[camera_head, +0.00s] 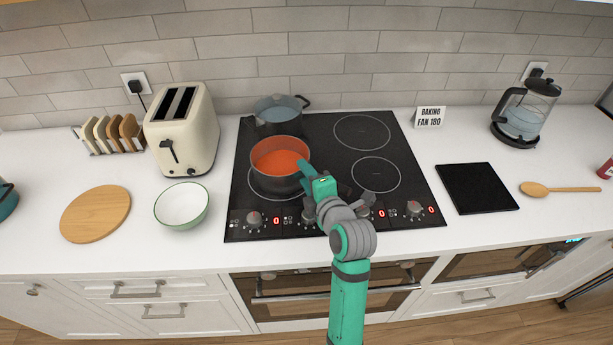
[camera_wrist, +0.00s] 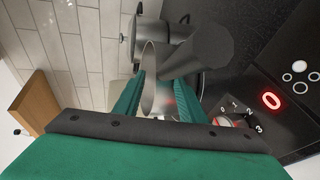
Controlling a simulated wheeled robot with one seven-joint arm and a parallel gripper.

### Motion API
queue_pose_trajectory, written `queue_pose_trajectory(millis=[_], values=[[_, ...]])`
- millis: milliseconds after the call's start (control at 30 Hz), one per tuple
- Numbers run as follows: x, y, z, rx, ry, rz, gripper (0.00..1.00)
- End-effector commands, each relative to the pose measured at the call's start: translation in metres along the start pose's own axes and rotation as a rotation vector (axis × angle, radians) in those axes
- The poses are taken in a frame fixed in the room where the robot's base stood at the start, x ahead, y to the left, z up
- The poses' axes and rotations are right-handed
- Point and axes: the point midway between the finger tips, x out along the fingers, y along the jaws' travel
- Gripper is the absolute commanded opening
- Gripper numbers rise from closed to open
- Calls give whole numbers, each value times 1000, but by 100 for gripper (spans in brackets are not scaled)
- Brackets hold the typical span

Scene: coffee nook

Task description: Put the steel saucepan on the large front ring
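The saucepan (camera_head: 276,181), grey outside with an orange inside, is over the front left ring (camera_head: 252,190) of the black hob (camera_head: 330,128). Part of that ring's outline shows below it; I cannot tell whether its base touches the glass. My gripper (camera_head: 306,170) is at the pan's right side, by its rim. In the wrist view my two green fingers (camera_wrist: 158,98) stand apart, with a pale curved surface between their tips. The pan's handle is mostly hidden by my gripper, so I cannot tell whether they hold it.
A grey two-handled pot (camera_head: 277,112) stands close behind on the back left. The back right ring (camera_head: 362,132) and smaller front right ring (camera_head: 376,174) are bare. A white bowl (camera_head: 182,205) and cream toaster (camera_head: 183,130) are left of the hob; a black board (camera_head: 477,188) is right.

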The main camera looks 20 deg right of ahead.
Motion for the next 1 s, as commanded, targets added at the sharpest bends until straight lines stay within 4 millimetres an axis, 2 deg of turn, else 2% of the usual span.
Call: queue_pose_trajectory(millis=[167,400,600,800,1000], values=[[-19,0,0,1,-1,2,37],[-67,0,0,1,-3,2,37],[-101,0,1,1,-3,1,37],[-118,0,1,0,-2,1,37],[-121,0,0,-1,0,1,37]])
